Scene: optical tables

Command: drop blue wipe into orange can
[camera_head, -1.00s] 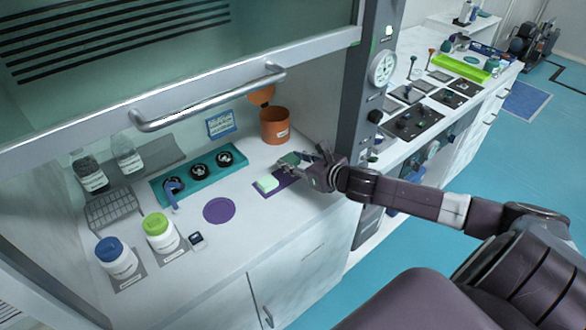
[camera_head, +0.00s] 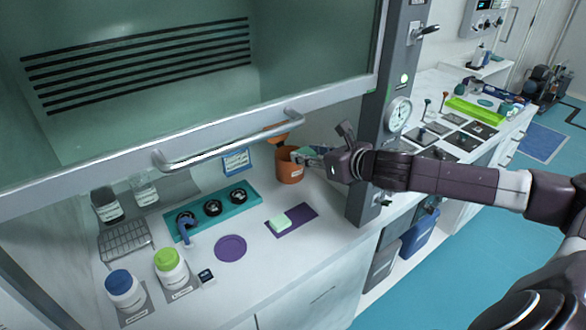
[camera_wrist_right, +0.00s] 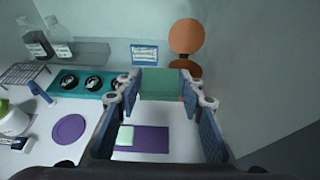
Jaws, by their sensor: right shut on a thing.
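The orange can (camera_head: 291,172) stands upright near the back right of the hood's white worktop, with an orange round lid (camera_head: 278,139) raised behind it. My right gripper (camera_head: 308,157) is at the can's upper right side. It is shut on a folded wipe, which looks teal-green in the wrist view (camera_wrist_right: 160,84). There the wipe spans the fingertips and hides most of the can, with the orange lid (camera_wrist_right: 187,36) beyond. I cannot tell whether the wipe is over the opening. A second, paler green wipe (camera_head: 281,221) lies on a purple mat (camera_head: 301,216). My left gripper is not in view.
The hood's sash handle (camera_head: 230,141) runs above the worktop, and a grey post (camera_head: 372,160) stands right of my gripper. A teal holder (camera_head: 236,203), a purple disc (camera_head: 230,248) and two white bottles with blue (camera_head: 122,290) and green (camera_head: 171,268) caps stand left.

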